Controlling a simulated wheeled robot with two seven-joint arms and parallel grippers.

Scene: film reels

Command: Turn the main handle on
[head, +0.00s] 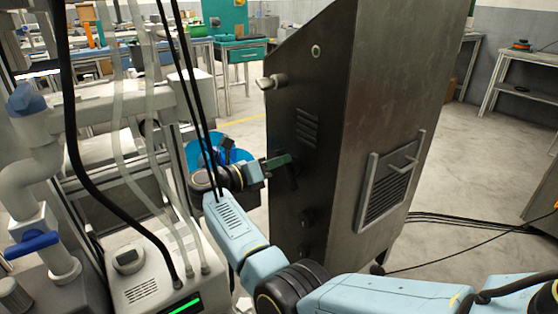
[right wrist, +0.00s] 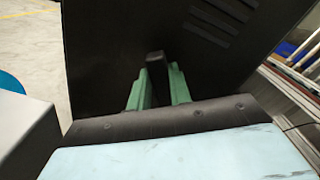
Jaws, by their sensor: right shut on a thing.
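A tall metal cabinet (head: 385,110) with a dark front face stands in the middle of the head view. My right gripper (head: 280,162) is at that dark face, its green fingers pointing at it. In the right wrist view, the green fingers (right wrist: 160,88) stand on both sides of a black handle (right wrist: 155,66) that sticks out from the dark panel (right wrist: 115,45). The gripper is shut on this handle. In the head view the handle is mostly hidden by the fingers. How far it is turned cannot be told. My left gripper is not in view.
A grey lever (head: 272,82) juts from the cabinet's upper front, above my gripper. A machine with pipes, hoses and a blue valve lever (head: 32,244) stands close on the left. Black cables (head: 470,222) lie on the floor at right. A metal table (head: 525,75) stands behind.

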